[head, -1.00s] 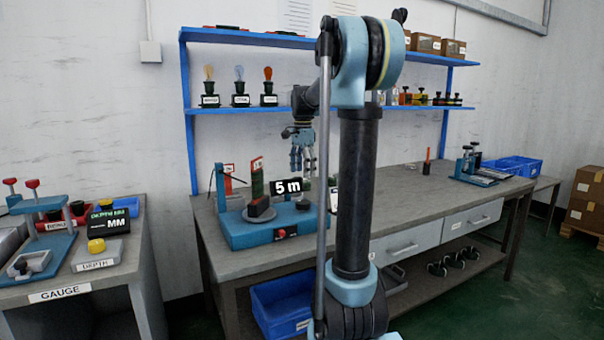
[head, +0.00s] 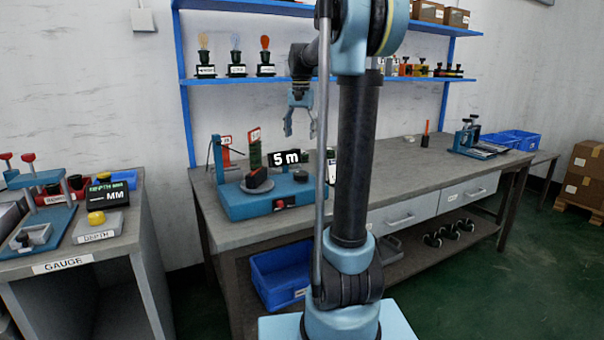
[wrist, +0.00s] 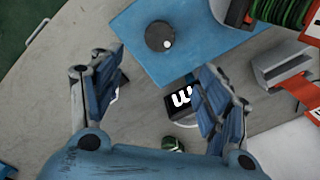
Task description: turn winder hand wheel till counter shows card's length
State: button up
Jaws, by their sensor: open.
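The winder (head: 240,206) is a blue-based machine on the bench with a dark reel part on top. Its counter (head: 286,158) reads "5 m". In the wrist view the counter (wrist: 182,98) appears upside down with only an "m" clear. The hand wheel (wrist: 160,36) is a dark round knob with a pale dot, on the blue base. My gripper (head: 301,134) is open and empty above the back of the winder. In the wrist view its fingers (wrist: 158,92) are spread, with the wheel beyond the fingertips. I cannot make out a readable length card.
A gauge bench (head: 100,256) stands at left. A blue shelf (head: 225,80) behind the bench holds several bulb-like samples. A blue bin (head: 275,285) sits below. The bench top right of the winder is mostly clear. My arm hides part of the bench.

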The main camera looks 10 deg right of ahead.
aim_at(301, 173)
notch_tip(301, 173, down, 16)
jog(key=shift+r, duration=0.25)
dwell(0.3)
jog(key=shift+c, duration=0.5)
jog(key=c, duration=1)
